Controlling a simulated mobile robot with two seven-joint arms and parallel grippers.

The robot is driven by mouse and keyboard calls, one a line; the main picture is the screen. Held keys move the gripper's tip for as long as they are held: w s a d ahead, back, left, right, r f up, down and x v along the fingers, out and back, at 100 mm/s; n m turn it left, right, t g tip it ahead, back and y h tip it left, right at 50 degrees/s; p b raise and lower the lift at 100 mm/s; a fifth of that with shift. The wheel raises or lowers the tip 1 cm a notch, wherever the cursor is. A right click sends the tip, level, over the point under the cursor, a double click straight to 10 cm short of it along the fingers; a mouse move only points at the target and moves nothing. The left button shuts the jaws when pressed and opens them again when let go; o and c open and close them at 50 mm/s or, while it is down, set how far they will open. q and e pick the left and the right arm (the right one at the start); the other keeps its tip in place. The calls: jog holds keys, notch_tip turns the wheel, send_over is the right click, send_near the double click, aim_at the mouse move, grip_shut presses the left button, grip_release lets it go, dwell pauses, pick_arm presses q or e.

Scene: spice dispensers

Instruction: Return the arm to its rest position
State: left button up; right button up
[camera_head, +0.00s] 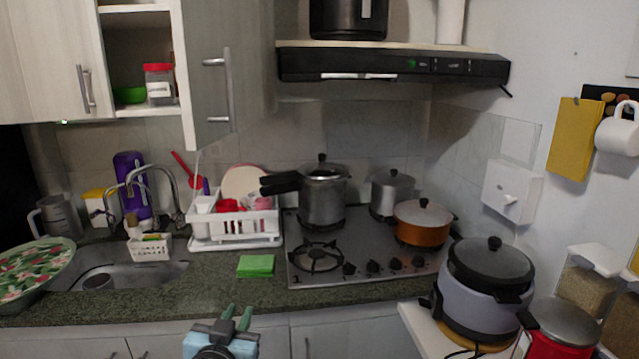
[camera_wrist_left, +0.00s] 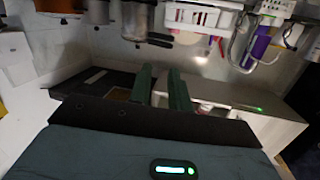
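My left gripper (camera_head: 238,310) is at the bottom of the head view, in front of the counter's front edge and the lower cabinets. Its two green fingers stand apart and point up and away from me. In the left wrist view my left gripper (camera_wrist_left: 160,70) shows the same two fingers with a clear gap and nothing held between them. It touches nothing that I can see. My right gripper is in neither view.
The green counter (camera_head: 210,275) holds a sink, a white dish rack (camera_head: 235,228), a green sponge cloth (camera_head: 256,266) and a stove (camera_head: 350,262) with pots. A grey cooker (camera_head: 485,290) stands at right. An upper cabinet door (camera_head: 230,80) hangs open.

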pick_arm(q)
jog(key=s+a+f+g+h, duration=0.1)
jog(key=s+a+f+g, duration=0.15)
jog(key=s+f, duration=0.95)
jog(key=s+a+f+g, duration=0.1)
jog(key=s+f+g, duration=0.2)
jog(key=s+f, duration=0.85)
jog(key=s+a+f+g, duration=0.1)
jog(key=s+a+f, duration=0.1)
jog(key=s+f, duration=0.6)
notch_tip(320, 180, down, 2)
jog(key=shift+f+g, duration=0.1)
jog(key=shift+g, duration=0.25)
